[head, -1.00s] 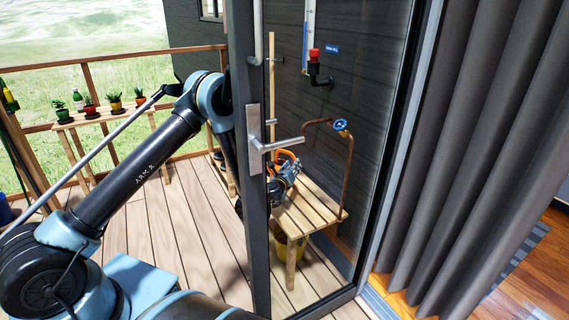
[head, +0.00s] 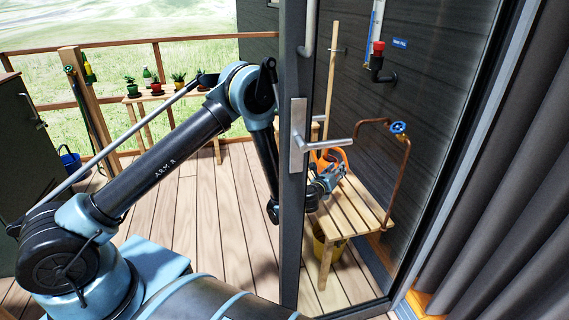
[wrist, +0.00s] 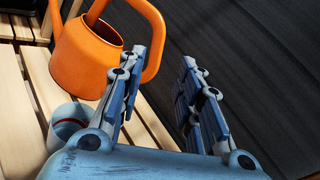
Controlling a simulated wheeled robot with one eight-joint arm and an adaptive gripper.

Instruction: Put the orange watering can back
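The orange watering can (wrist: 85,55) is at the upper left of the wrist view, on or over a slatted wooden surface. Its loop handle (wrist: 155,30) reaches right, behind the tip of my left finger. My gripper (wrist: 172,55) is open, with dark wall showing between its fingers. I cannot tell whether a finger touches the handle. In the head view the can (head: 340,158) shows through the glass door, at a slatted wooden bench (head: 352,212), with my gripper (head: 327,183) right beside it. The door frame hides part of my arm there.
The glass door's frame and handle (head: 298,140) stand in front of my forearm. A copper pipe with a blue valve (head: 398,128) rises by the bench; a yellow bucket (head: 322,248) sits underneath. Potted plants stand on a far shelf (head: 150,95). The deck (head: 215,220) is mostly clear.

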